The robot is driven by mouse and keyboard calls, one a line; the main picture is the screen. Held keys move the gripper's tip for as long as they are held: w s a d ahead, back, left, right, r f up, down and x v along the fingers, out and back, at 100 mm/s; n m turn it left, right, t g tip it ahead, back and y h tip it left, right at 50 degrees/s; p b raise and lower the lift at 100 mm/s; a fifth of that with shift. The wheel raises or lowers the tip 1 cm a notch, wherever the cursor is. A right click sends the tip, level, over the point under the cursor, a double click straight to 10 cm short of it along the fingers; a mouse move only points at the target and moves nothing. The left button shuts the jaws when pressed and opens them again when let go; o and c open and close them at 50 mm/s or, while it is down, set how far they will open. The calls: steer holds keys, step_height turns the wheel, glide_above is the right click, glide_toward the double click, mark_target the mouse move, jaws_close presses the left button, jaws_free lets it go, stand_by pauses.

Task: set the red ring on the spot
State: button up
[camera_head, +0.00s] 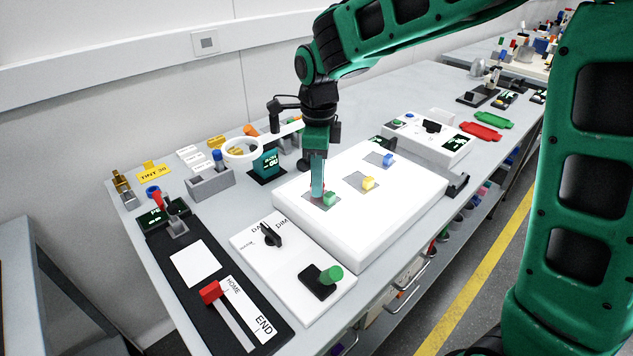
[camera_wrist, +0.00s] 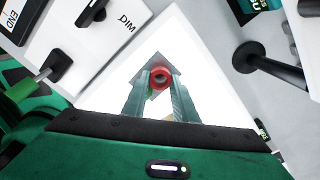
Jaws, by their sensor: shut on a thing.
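My gripper (camera_head: 317,192) points down over the near-left part of the white light box (camera_head: 350,228). In the wrist view, my gripper (camera_wrist: 160,80) is shut on the red ring (camera_wrist: 161,71), held between its fingertips with the ring's hole facing the camera. A grey square spot (camera_wrist: 148,66) shows behind the ring and fingers. In the head view this grey spot (camera_head: 310,199) lies under the fingertips, with a green block (camera_head: 330,199) at its right. The fingers mostly hide the ring in the head view. I cannot tell whether the ring touches the surface.
A yellow block (camera_head: 368,183) and a blue block (camera_head: 389,160) sit on other grey patches of the box. A white dial panel (camera_head: 262,240) and a black slider panel (camera_head: 195,300) lie to the left. A white-ringed magnifier (camera_head: 243,150) stands behind my gripper.

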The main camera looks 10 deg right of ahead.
steer(key=shift+f, duration=0.6)
steer(key=shift+f, duration=0.1)
steer(key=o, duration=1.1)
steer(key=shift+c, duration=0.2)
